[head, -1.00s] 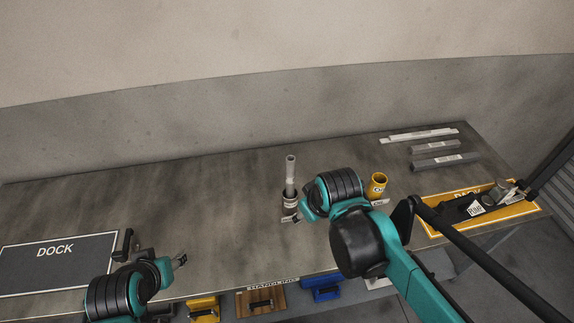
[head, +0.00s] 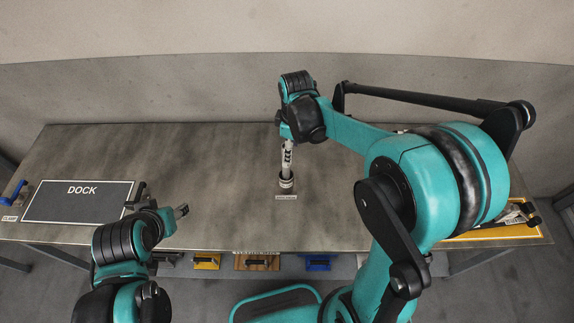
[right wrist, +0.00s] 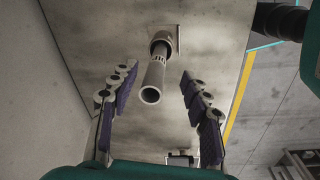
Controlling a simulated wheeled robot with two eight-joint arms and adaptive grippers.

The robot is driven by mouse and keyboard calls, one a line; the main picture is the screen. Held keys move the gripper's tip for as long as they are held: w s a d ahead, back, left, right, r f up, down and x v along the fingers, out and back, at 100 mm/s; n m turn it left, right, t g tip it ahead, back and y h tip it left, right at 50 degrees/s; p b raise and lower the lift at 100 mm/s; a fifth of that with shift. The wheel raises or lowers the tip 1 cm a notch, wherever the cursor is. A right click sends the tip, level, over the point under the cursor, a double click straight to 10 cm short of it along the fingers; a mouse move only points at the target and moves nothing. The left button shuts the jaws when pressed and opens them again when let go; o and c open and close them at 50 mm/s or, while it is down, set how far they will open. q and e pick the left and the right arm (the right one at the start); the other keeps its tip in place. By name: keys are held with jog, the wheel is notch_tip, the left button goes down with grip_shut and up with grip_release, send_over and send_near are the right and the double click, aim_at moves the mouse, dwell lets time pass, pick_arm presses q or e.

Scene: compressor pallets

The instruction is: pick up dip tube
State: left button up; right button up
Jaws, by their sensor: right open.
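The dip tube, a grey hollow tube, stands upright in a small dark-and-light holder (head: 286,183) on the table in the head view. In the right wrist view the tube (right wrist: 153,82) rises from its holder (right wrist: 163,40), its open end facing the camera. My right gripper (right wrist: 157,74) is open, with one finger on each side of the tube and visible gaps on both sides. In the head view my right gripper covers the tube's upper part. My left gripper (head: 181,211) is over the table at the left, away from the tube; its opening is too small to judge.
A dark DOCK mat (head: 78,203) lies on the table's left. A yellow-edged tray (head: 495,234) at the right is partly hidden by my right arm. The table's left middle is clear.

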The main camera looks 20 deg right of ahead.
aim_at(286, 167)
jog(key=shift+w+a+n+g+p, duration=0.3)
jog(key=shift+w+n+p, duration=0.1)
jog(key=shift+w+p, duration=0.15)
jog(key=shift+w+d+f+n+p, duration=0.2)
jog(key=shift+w+f+n+p, duration=0.1)
jog(key=shift+w+p, duration=0.1)
jog(key=shift+w+f, duration=0.1)
jog(key=shift+f, duration=0.05)
notch_tip(286, 167, down, 8)
jog(key=a+b, duration=0.1)
jog(key=shift+b, duration=0.35)
jog(key=shift+s+a, duration=0.15)
jog(key=shift+s, duration=0.05)
grip_shut()
